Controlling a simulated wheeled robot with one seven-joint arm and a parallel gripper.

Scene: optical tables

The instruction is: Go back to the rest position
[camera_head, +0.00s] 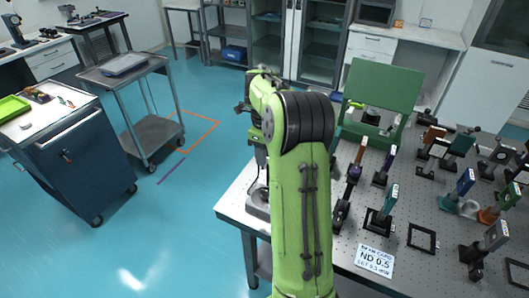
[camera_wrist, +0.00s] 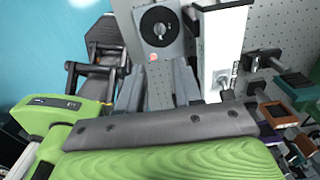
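My green arm rises through the middle of the head view, over the left edge of the optical table (camera_head: 344,255). It bends at a black-ringed joint and hides most of what lies behind it, including my gripper's fingertips. In the wrist view my gripper (camera_wrist: 160,84) shows as two grey fingers set apart. Only perforated tabletop shows in the gap, and I see nothing held. A grey device with a black round dial (camera_wrist: 159,24) and a red button lies just beyond the fingers.
Several mounted optics crowd the table's right side, with a white ND 0.5 card (camera_head: 374,260) in front. A green panel (camera_head: 383,92) stands behind. A grey cart (camera_head: 150,132) and a dark cabinet (camera_head: 85,160) stand left. Blue floor between them and the table is clear.

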